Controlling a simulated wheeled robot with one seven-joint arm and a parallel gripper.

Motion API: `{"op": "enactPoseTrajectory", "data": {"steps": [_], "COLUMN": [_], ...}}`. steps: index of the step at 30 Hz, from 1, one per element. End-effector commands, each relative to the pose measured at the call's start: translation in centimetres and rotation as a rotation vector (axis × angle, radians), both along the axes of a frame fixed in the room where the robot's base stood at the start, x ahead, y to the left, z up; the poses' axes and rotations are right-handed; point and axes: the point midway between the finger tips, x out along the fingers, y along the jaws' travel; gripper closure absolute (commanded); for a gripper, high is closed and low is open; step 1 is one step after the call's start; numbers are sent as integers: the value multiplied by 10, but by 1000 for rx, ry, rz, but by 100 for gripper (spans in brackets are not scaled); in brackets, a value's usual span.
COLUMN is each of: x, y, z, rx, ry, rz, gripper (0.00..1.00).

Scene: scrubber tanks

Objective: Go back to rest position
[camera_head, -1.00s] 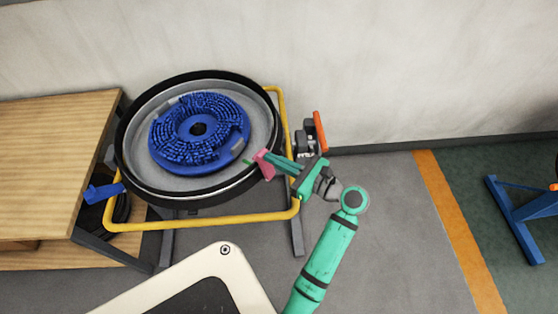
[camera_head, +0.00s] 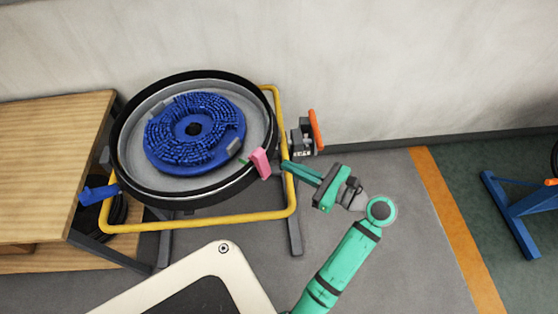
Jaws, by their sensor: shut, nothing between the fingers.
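My green gripper (camera_head: 285,165) is shut and empty. Its tip is just right of the pink piece (camera_head: 260,162) on the right rim of the round tank (camera_head: 128,183); a small gap shows between them. My arm reaches up from the bottom of the view. The tank is grey with a black rim. A blue brush disc (camera_head: 195,133) with a dark centre hole lies inside it.
A yellow frame (camera_head: 215,222) on grey legs surrounds the tank. A clamp with an orange handle (camera_head: 315,129) stands at its right. A wooden table (camera_head: 45,150) is at left, a blue stand (camera_head: 515,215) at far right. Grey floor right of my arm is clear.

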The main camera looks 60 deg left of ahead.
Motion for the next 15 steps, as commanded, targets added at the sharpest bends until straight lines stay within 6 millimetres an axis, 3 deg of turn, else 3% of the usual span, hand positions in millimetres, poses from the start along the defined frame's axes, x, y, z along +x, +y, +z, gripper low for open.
{"op": "enactPoseTrajectory", "data": {"steps": [6, 15], "x": [18, 25], "y": [-37, -55], "z": [9, 13], "rx": [0, 1], "ry": [-1, 1], "rz": [-9, -7], "gripper": [100, 100]}}
